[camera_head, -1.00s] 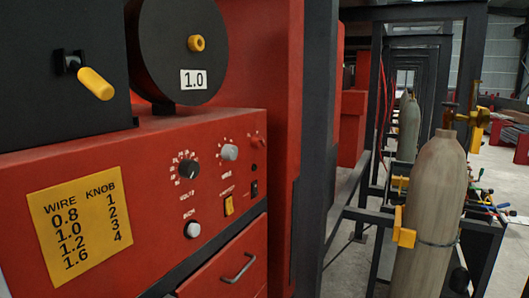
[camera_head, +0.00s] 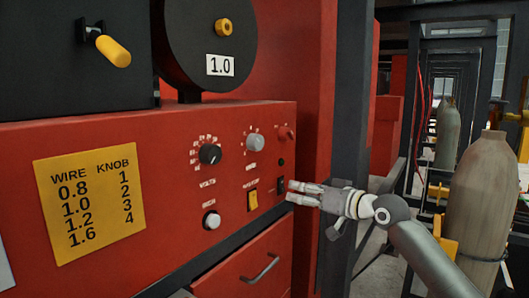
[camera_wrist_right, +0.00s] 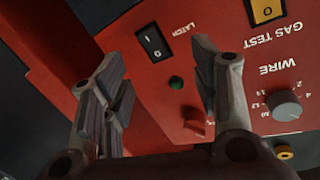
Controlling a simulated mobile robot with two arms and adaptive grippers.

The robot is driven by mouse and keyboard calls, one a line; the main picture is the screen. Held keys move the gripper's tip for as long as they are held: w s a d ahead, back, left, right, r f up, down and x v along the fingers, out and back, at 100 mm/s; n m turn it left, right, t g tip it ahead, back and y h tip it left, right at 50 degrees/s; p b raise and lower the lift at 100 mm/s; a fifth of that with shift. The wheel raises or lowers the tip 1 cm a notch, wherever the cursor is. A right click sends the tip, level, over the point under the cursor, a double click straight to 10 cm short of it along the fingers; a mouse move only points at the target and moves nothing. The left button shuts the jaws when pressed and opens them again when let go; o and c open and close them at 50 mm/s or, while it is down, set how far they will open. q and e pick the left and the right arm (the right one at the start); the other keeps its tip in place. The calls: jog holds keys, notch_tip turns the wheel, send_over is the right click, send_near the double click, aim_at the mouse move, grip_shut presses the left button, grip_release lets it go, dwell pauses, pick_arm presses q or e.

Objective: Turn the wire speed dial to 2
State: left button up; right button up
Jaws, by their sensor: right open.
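The wire dial is a grey knob (camera_head: 255,142) on the red machine panel, ringed by white marks. In the right wrist view the same grey knob (camera_wrist_right: 287,104) is at the right, beside the upside-down word WIRE. I cannot read its setting surely. My right gripper (camera_head: 290,191) is open and empty in front of the panel's right edge, below and right of the knob. In the right wrist view its fingers (camera_wrist_right: 158,62) stand apart, with the knob outside them to the right. My left gripper is not in view.
A black knob (camera_head: 210,154), a white button (camera_head: 211,220) and a yellow switch (camera_head: 253,200) are near the dial. A yellow chart (camera_head: 90,205) pairs wire 1.0 with knob 2; the spool label (camera_head: 220,65) reads 1.0. A dark post and gas cylinder (camera_head: 487,205) stand right.

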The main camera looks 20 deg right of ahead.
aim_at(260, 143)
jog(key=s+a+r+n+y, duration=0.3)
jog(key=s+a+r+n, duration=0.15)
jog(key=s+r, duration=0.75)
jog(key=shift+m+g+y, duration=0.3)
jog(key=shift+m+y, duration=0.1)
jog(key=shift+m, duration=0.05)
jog(key=p+x, duration=0.1)
jog(key=x, duration=0.2)
jog(key=r+x, duration=0.1)
jog(key=x, duration=0.3)
jog(key=r+p+x, duration=0.1)
jog(key=x, duration=0.3)
jog(key=shift+w+p, duration=0.1)
jog(key=shift+p, duration=0.25)
jog(key=shift+w+a+f, duration=0.1)
jog(key=shift+w+a, duration=0.25)
jog(key=shift+w, duration=0.2)
jog(key=c, duration=1)
